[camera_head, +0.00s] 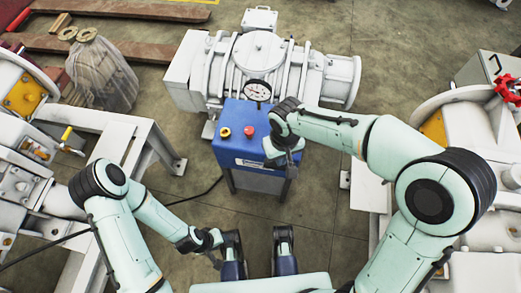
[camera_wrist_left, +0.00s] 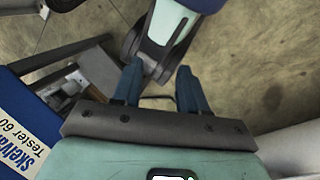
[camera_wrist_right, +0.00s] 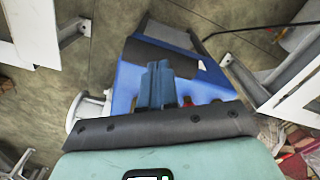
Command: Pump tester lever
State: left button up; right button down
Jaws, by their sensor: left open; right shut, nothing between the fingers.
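The tester (camera_head: 240,137) is a blue box on a stand, with a round gauge (camera_head: 258,90), a red knob (camera_head: 249,129) and a yellow knob (camera_head: 224,132) on top. My right gripper (camera_head: 284,158) is at the tester's right side. In the right wrist view its fingers (camera_wrist_right: 158,85) are together and empty in front of the blue body (camera_wrist_right: 128,78). I cannot pick out the lever clearly; my right arm covers that side. My left gripper (camera_head: 207,241) is low, nearer than the tester. In the left wrist view its fingers (camera_wrist_left: 160,85) are apart, with the labelled tester (camera_wrist_left: 28,125) at left.
A large white vacuum pump (camera_head: 262,55) stands behind the tester. White machines on metal frames stand at left (camera_head: 105,140) and right (camera_head: 480,120). A dark cable (camera_head: 200,193) runs left from the tester. Bare floor (camera_head: 330,185) lies right of the tester.

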jog(key=shift+f+b, duration=1.1)
jog(key=shift+f, duration=0.8)
pick_arm(q)
jog(key=w+a+f+t+y+b, duration=0.1)
jog(key=w+a+f+t+b, duration=0.1)
jog(key=w+f, duration=0.3)
jog(key=shift+w+a+n, duration=0.3)
jog(key=shift+w+a, duration=0.35)
jog(key=shift+w, duration=0.15)
pick_arm(e)
notch_tip(320, 180, down, 3)
jog(key=shift+f, duration=0.1)
